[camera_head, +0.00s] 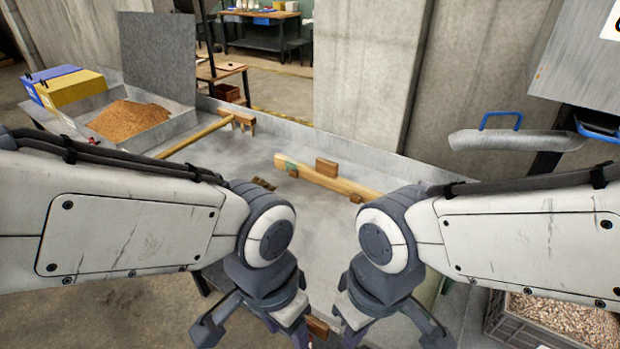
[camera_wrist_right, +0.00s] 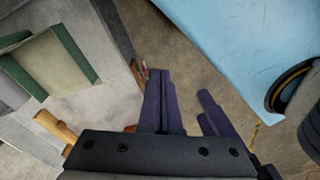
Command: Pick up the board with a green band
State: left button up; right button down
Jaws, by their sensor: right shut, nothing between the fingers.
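A long wooden board (camera_head: 340,181) with a green band near its left end lies on the grey tray table in the head view. Its right end is hidden behind my right arm. My right gripper (camera_head: 385,322) is low in the head view, nearer than the board and apart from it. Its fingers (camera_wrist_right: 162,90) are shut and empty in the right wrist view. My left gripper (camera_head: 258,322) is low beside it, also apart from the board. Its fingertips are not clear. The right wrist view also shows a pale panel with dark green strips (camera_wrist_right: 42,66) at the left.
A small brown block (camera_head: 326,167) stands behind the board. A wooden-handled rake (camera_head: 205,133) lies left, near a tray of brown grain (camera_head: 128,119). A metal scoop (camera_head: 515,140) is at right. A crate (camera_head: 510,330) of pale pieces stands at lower right. The table's raised rim (camera_head: 290,128) runs behind.

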aim_at(324, 173)
jog(key=u, duration=0.55)
jog(key=k, duration=0.6)
jog(key=u, duration=1.25)
jog(key=i, duration=1.65)
jog(key=z, duration=0.95)
jog(key=i, duration=0.8)
jog(key=z, duration=0.8)
